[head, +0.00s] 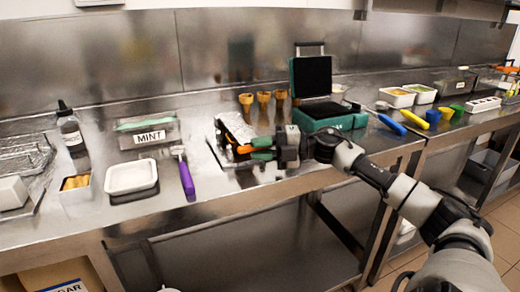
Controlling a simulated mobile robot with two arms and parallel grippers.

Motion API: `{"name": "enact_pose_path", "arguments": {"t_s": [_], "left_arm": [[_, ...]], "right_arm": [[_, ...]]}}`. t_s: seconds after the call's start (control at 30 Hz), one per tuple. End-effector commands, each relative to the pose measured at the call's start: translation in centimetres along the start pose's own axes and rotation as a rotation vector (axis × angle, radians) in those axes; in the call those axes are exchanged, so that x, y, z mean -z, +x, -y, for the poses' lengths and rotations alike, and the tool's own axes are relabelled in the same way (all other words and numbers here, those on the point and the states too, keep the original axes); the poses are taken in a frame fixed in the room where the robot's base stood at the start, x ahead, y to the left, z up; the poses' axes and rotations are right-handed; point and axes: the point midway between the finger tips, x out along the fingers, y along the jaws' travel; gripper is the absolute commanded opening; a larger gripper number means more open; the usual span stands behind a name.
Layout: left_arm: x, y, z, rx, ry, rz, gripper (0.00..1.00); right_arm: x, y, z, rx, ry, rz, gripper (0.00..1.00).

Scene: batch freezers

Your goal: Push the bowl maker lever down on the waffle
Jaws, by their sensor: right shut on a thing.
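The bowl maker (236,126) is a small silver device near the middle of the counter. Its lever (244,149) appears as an orange grip pointing toward my right gripper. My right gripper (261,149), with green fingers, comes in from the right and is shut on this lever. The fingers hide part of the lever and of the bowl maker's right side. I cannot make out a waffle in the bowl maker. My left gripper is not in view.
A green waffle iron (330,118) stands open behind my right arm. Waffle cones (264,99) stand at the back. A purple-handled scoop (186,178), a white tray (131,177) and a MINT tub (149,137) lie to the left. Blue and yellow scoops (414,119) lie right.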

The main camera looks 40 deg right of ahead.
Motion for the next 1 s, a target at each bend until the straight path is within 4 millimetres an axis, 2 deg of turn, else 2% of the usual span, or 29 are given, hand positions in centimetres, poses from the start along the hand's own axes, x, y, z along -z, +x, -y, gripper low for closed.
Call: {"name": "enact_pose_path", "arguments": {"t_s": [0.03, 0.4, 0.43, 0.57, 0.87, 1.0], "left_arm": [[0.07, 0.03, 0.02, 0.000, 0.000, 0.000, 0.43], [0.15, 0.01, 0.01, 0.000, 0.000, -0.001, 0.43], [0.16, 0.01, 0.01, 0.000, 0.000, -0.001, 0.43], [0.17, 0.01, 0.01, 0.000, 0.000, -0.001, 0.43], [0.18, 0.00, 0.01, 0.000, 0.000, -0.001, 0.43], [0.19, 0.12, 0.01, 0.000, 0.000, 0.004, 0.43]], "right_arm": [[-0.02, 0.09, 0.74, 0.009, 0.012, -0.002, 0.00], [-0.01, 0.13, 1.06, 0.013, 0.016, -0.003, 0.00], [0.00, 0.14, 1.07, 0.013, 0.017, -0.003, 0.25], [-0.01, 0.12, 0.95, 0.012, 0.015, -0.003, 0.45], [-0.02, -0.02, 0.61, 0.007, 0.009, -0.001, 0.45], [-0.09, -0.84, 0.74, 0.008, 0.010, 0.002, 0.45]]}}
